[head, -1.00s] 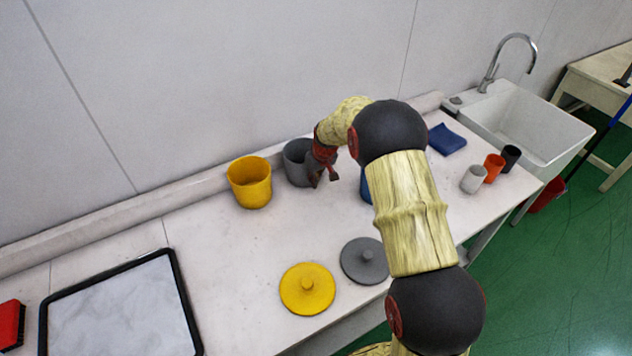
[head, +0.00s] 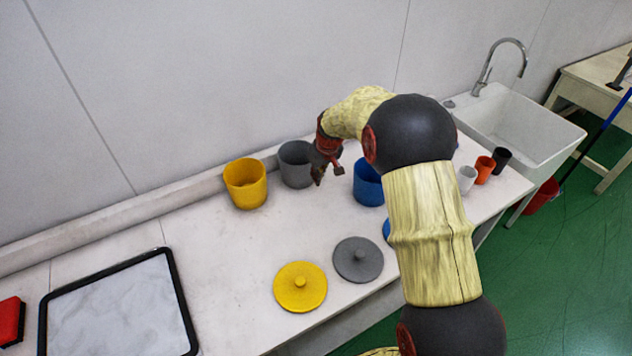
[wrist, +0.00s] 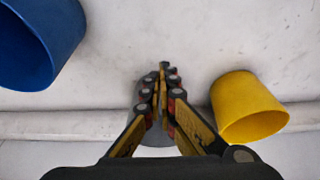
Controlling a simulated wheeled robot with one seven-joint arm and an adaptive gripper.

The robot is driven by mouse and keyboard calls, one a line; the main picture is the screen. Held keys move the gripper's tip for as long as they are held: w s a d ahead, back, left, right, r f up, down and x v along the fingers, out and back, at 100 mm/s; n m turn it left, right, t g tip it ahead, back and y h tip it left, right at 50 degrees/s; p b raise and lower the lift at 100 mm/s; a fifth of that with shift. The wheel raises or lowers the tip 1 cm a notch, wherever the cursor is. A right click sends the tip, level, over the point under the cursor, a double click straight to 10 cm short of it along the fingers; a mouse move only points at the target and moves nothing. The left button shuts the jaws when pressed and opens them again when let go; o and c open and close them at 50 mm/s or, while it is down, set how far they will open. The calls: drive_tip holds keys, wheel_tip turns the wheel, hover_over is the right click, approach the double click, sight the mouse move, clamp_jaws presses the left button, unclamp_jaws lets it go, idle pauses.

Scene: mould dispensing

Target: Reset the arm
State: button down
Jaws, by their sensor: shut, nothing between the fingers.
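My arm crosses the right half of the head view. My gripper (head: 328,175) hangs above the counter, between the grey pot (head: 296,165) and the blue pot (head: 368,184). In the wrist view my gripper (wrist: 163,68) has its fingers together, with nothing between them. The yellow pot (head: 246,184) stands left of the grey pot and also shows at the right of the wrist view (wrist: 245,105). The blue pot fills the top left corner of the wrist view (wrist: 35,40). Most of the grey pot is hidden behind the fingers there.
A yellow lid (head: 300,288) and a grey lid (head: 358,261) lie at the counter's front; a blue lid is mostly hidden by my arm. A black-rimmed tray (head: 175,290) lies left. Small white, orange (head: 484,168) and black cups stand by the sink (head: 535,125).

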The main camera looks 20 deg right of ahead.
drive_tip(key=s+m+g, duration=0.2)
drive_tip(key=s, duration=0.9)
drive_tip(key=s+a+r+t, duration=0.1)
drive_tip(key=s+a+r, duration=0.1)
drive_tip(key=s+r, duration=0.5)
drive_tip(key=s+a+r+t+b, duration=0.1)
drive_tip(key=s+a+r, duration=0.1)
drive_tip(key=s+r, duration=0.5)
drive_tip(key=s+a+r+t, duration=0.2)
drive_tip(key=s+r, duration=0.5)
drive_tip(key=s, duration=0.9)
drive_tip(key=shift+r+h, duration=0.2)
drive_tip(key=shift+h, duration=0.1)
